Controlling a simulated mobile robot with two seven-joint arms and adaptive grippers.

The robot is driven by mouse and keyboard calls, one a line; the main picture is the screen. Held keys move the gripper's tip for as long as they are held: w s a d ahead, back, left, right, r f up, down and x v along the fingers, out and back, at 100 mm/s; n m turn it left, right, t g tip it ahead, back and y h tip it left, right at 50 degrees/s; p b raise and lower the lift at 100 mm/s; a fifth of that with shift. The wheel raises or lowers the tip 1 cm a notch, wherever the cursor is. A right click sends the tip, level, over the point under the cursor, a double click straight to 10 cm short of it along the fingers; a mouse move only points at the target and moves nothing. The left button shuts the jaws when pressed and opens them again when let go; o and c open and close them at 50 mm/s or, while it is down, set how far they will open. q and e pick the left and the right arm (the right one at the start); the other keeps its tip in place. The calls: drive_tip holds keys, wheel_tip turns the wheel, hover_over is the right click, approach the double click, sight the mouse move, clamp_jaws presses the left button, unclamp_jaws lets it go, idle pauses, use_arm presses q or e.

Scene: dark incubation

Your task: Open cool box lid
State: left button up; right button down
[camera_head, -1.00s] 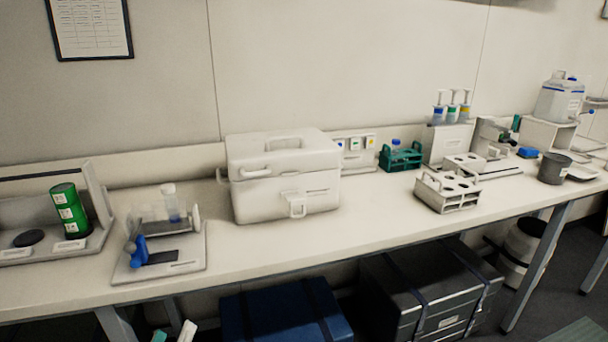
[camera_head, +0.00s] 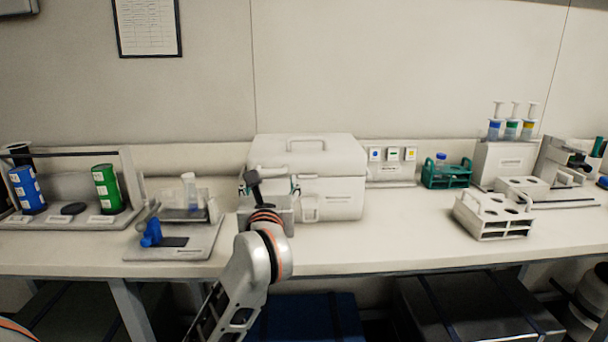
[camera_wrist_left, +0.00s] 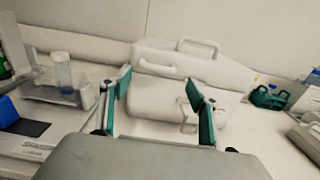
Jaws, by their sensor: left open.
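The white cool box (camera_head: 341,201) stands on the bench against the back wall, with its lid (camera_head: 335,152) down. The lid has a handle on top (camera_head: 306,141). A pale latch (camera_head: 309,208) is on the box front; it also shows in the left wrist view (camera_wrist_left: 188,122). My left gripper (camera_head: 268,188) is in front of the box's left part and hides some of it. In the left wrist view my left gripper (camera_wrist_left: 158,92) has its teal-padded fingers apart, with nothing between them and the box beyond. My right gripper is out of view.
A small device with a blue part (camera_head: 151,233) stands left of the box, beyond it a rack with green (camera_head: 105,188) and blue (camera_head: 27,190) cans. A teal rack (camera_head: 446,174) and a white rack (camera_head: 492,216) stand right. Bench front right of my arm is clear.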

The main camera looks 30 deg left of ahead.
sight(272, 172)
use_arm(q)
drive_tip(key=x, duration=0.6)
drive_tip(key=shift+w+a+f+b, duration=0.1)
drive_tip(key=shift+w+a+b, duration=0.15)
drive_tip(key=shift+b, duration=0.15)
drive_tip(key=shift+w+a, duration=0.25)
drive_tip(key=shift+w, duration=0.2)
